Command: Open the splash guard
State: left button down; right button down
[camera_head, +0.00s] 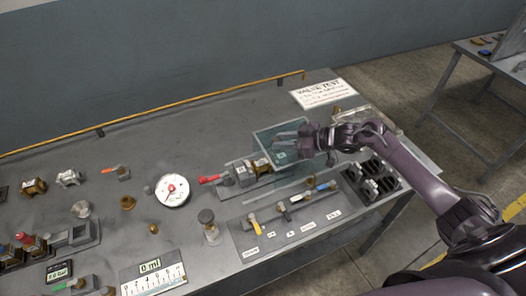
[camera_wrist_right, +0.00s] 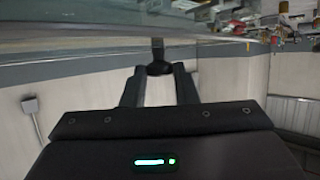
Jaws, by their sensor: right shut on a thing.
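The splash guard (camera_head: 268,134) is a clear, greenish panel standing around the right end of a valve fixture (camera_head: 243,174) on the bench. Its pane also spans the top of the right wrist view (camera_wrist_right: 90,42). My right gripper (camera_head: 284,143) is at the panel, its arm reaching in from the right. In the right wrist view its two fingers (camera_wrist_right: 159,80) are closed on a small dark knob (camera_wrist_right: 158,58) at the pane's edge. How far the panel is tilted is hard to tell. My left gripper is not in view.
A red-handled valve (camera_head: 209,179) and a round gauge (camera_head: 171,190) are left of the guard. A plate with coloured levers (camera_head: 290,212) lies in front, and a dark slotted rack (camera_head: 372,182) to the right. A sign (camera_head: 323,93) lies behind. The bench's back left is mostly clear.

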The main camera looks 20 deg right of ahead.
jog(key=d+b, duration=0.4)
jog(key=d, duration=0.4)
jog(key=shift+w+d+f, duration=0.1)
jog(key=shift+w+d, duration=0.05)
jog(key=shift+d, duration=0.1)
jog(key=shift+d+b, duration=0.3)
jog(key=shift+d, duration=0.05)
jog(key=c, duration=1.2)
grip_release()
jog(key=shift+o, duration=0.2)
jog(key=b+v, duration=0.1)
jog(key=v, duration=0.6)
jog(key=shift+b, duration=0.3)
jog(key=shift+s+d+r, duration=0.3)
